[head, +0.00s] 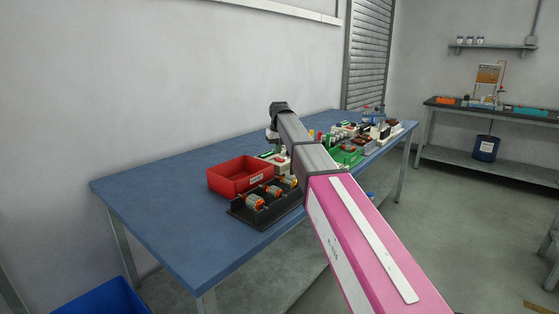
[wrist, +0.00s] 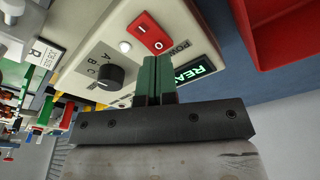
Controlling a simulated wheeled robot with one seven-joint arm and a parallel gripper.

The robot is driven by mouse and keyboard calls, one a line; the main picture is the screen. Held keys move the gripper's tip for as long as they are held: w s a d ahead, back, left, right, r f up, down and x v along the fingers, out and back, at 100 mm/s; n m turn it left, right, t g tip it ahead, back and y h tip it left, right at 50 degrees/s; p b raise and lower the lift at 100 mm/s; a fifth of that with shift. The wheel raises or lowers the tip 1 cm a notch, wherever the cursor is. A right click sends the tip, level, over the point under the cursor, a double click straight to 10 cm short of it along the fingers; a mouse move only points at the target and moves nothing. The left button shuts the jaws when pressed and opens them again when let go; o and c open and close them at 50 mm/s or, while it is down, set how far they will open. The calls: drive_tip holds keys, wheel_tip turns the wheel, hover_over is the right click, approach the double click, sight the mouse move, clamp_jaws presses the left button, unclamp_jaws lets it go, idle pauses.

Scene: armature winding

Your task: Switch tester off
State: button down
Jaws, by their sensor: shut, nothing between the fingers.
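The tester (wrist: 118,45) is a cream box seen close and tilted in the wrist view. Its red rocker switch (wrist: 150,32) is marked I and O, with POWER printed beside it. A small display (wrist: 196,77) glows green with letters starting "REA"; the rest is hidden by my gripper. My gripper (wrist: 155,60) has dark green fingers, shut and empty, with the tips close to the switch. I cannot tell whether they touch it. In the head view the tester (head: 282,163) shows partly behind the red bin; my fingers are hidden there.
A red bin (head: 234,178) stands beside the tester, also close by in the wrist view (wrist: 279,30). A black tray (head: 246,217) holds several armatures in front. A black knob (wrist: 108,76) and white button (wrist: 125,46) sit near the switch. The blue table (head: 150,200) is clear at left.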

sight(277, 158)
drive_tip(key=shift+f, duration=1.05)
idle(0.6)
drive_tip(key=shift+r, duration=3.55)
